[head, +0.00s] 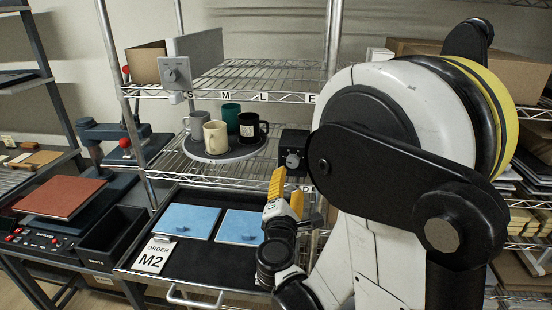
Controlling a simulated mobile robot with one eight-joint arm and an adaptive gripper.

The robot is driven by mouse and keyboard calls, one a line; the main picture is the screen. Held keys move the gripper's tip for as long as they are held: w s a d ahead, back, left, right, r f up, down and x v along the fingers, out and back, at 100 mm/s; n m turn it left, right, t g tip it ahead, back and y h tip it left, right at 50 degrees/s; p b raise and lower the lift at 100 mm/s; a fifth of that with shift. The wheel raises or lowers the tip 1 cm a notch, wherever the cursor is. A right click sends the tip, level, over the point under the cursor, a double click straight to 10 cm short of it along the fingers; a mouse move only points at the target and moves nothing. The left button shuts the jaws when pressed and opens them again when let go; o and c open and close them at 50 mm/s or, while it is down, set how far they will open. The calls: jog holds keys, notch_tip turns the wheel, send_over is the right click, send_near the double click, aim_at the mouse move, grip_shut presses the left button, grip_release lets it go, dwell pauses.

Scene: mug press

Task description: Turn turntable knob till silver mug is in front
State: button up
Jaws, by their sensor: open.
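A round dark turntable (243,154) sits on the middle wire shelf and bears several mugs. A silver-grey mug (194,123) stands at its left side. A cream mug (215,139) stands at the front, a teal mug (230,117) at the back, and a black mug with a white label (251,129) at the right. A black box to the right of the turntable carries a round knob (293,158). My gripper (278,181), with yellow fingers, is open just below and left of the knob. Whether it touches the box cannot be told.
A grey box with another dial (170,75) hangs on the upper shelf edge. A red-plated press (60,198) stands left. Shelf posts flank the turntable.

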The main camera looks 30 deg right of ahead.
aim_at(293, 164)
jog(key=x, duration=1)
jog(key=shift+w+d, duration=0.15)
jog(key=shift+d, duration=0.1)
jog(key=c, duration=1.2)
